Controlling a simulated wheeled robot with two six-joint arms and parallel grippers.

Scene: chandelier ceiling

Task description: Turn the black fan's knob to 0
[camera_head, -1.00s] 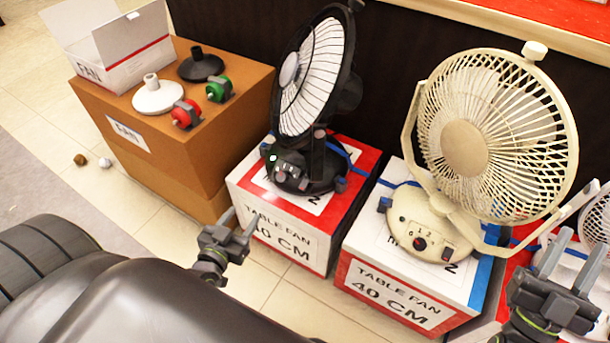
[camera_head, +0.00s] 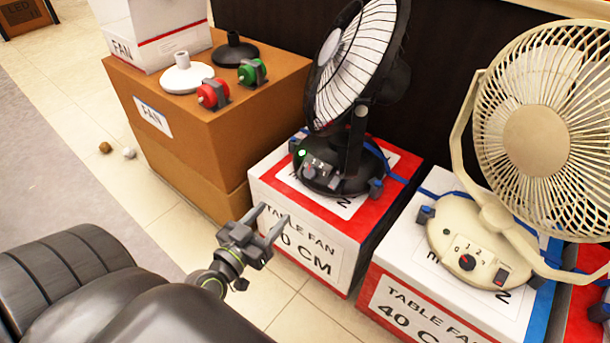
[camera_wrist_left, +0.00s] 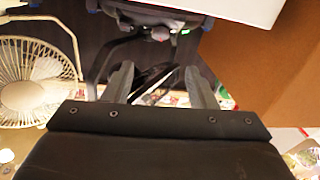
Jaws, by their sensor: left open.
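The black fan (camera_head: 352,75) stands on a red and white box in the head view. Its dark base has a control panel with a small greyish knob (camera_head: 310,171) and a lit green light (camera_head: 302,153). The number the knob points to is too small to read. My left gripper (camera_head: 268,222) is open and empty, in front of the box and below and left of the panel. In the left wrist view, part of the black fan's base (camera_wrist_left: 155,14) shows at the top, beyond the open left fingers (camera_wrist_left: 163,80). My right gripper is not in view.
A cream fan (camera_head: 535,140) stands on another box (camera_head: 400,290) at the right. A brown box (camera_head: 190,140) at the left carries fan stands, a red and a green motor, and a white carton (camera_head: 155,30). Open tiled floor lies in front.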

